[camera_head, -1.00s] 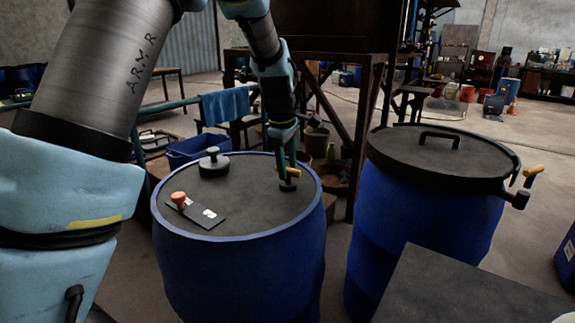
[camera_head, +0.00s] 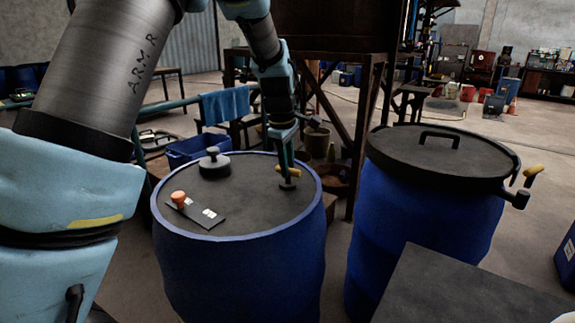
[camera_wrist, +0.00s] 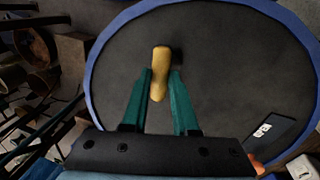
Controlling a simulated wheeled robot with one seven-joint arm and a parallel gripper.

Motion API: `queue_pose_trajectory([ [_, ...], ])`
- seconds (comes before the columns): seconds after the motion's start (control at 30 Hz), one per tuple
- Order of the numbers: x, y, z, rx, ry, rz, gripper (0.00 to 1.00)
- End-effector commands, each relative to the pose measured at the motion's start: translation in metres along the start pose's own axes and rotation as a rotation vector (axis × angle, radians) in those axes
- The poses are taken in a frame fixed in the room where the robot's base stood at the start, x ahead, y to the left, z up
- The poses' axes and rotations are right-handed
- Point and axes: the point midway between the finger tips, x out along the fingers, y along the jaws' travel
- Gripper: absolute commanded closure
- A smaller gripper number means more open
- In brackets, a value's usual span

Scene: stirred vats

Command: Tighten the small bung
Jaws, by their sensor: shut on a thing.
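The small bung (camera_head: 288,186) sits in the right part of the lid of the near blue drum (camera_head: 240,270). It has a yellow handle (camera_head: 287,171), which also shows in the wrist view (camera_wrist: 157,75). My gripper (camera_head: 287,177) reaches down from above with its green fingers at the handle. In the wrist view my gripper (camera_wrist: 161,80) has one finger on each side of the handle and is shut on it. The bung's dark body (camera_wrist: 177,55) is mostly hidden behind the handle and fingers.
A larger black bung (camera_head: 214,165) stands on the same lid. An orange knob (camera_head: 178,197) sits on a dark plate (camera_head: 205,214) with white marks. A second blue drum (camera_head: 420,230) with a black lid stands to the right. A blue tub (camera_head: 190,150) is behind.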

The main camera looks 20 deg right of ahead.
Motion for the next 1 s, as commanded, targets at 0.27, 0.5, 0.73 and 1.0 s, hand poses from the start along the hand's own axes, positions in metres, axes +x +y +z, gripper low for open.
queue_pose_trajectory([
  [0.27, -0.0006, -0.0007, -0.0017, 0.070, -0.015, -0.003, 1.00],
  [0.5, 0.0001, -0.0004, -0.0013, 0.137, -0.027, -0.002, 1.00],
  [0.73, 0.0002, -0.0003, -0.0012, 0.137, -0.027, -0.002, 0.66],
  [1.0, 0.0002, -0.0001, -0.0009, 0.136, -0.027, -0.001, 0.43],
])
